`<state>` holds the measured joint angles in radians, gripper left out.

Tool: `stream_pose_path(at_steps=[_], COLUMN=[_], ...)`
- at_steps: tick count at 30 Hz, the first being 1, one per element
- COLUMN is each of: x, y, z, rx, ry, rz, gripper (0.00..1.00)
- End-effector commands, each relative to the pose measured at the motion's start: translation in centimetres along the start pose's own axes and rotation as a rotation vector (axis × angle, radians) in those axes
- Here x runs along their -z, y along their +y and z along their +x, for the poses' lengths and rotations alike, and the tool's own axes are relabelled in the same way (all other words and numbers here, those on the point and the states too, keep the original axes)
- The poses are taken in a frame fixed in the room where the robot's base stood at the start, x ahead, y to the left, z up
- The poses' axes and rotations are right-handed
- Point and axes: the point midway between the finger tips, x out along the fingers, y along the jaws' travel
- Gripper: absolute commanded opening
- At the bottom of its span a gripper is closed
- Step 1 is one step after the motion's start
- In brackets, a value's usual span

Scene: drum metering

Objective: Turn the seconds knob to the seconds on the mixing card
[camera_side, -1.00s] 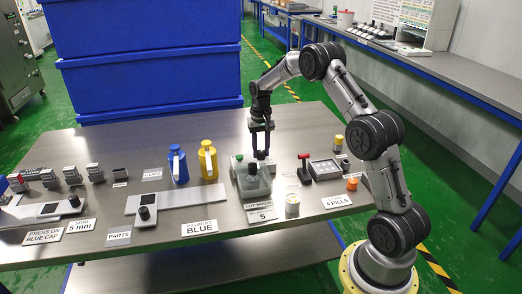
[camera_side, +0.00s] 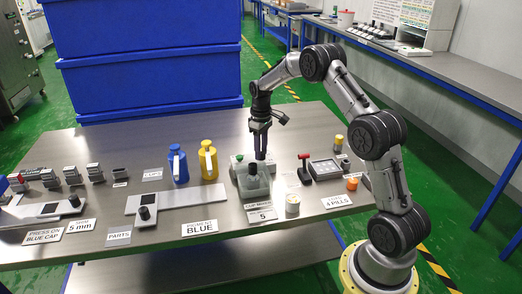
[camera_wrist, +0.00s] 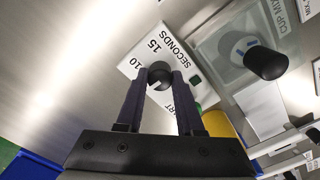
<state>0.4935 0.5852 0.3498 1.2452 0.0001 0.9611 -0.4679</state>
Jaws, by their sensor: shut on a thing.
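The seconds knob (camera_wrist: 160,70) is a dark round knob on a white panel (camera_wrist: 137,58) printed "SECONDS", with 10 and 15 readable beside it. A small pale mark shows on the knob; which number it points at I cannot tell. My gripper (camera_wrist: 159,77) is shut on the knob, one finger on each side. In the side view my gripper (camera_side: 261,156) points straight down at the panel (camera_side: 238,160) behind the cup mixer (camera_side: 253,184), and its fingers hide the knob. A card (camera_side: 262,215) in front of the mixer reads 5.
A green button (camera_side: 239,157) sits on the panel's left. The mixer's black handle (camera_side: 252,168) stands close in front.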

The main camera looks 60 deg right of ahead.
Motion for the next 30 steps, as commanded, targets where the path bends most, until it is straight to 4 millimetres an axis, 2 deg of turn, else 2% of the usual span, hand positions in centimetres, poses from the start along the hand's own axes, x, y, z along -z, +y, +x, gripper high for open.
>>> stream_pose_path(at_steps=[18,19,21,24,30], x=[-0.04,-0.04,-0.03,-0.02,-0.02], y=[-0.03,-0.02,-0.02,-0.01,0.0], z=[-0.07,-0.07,-0.06,-0.05,-0.02], rx=[0.0,0.0,0.0,0.0,0.0], ry=[-0.002,-0.002,-0.001,-0.001,-0.001], rz=[-0.044,-0.044,-0.043,-0.042,-0.041], gripper=[0.0,0.4,0.52,0.66,0.66])
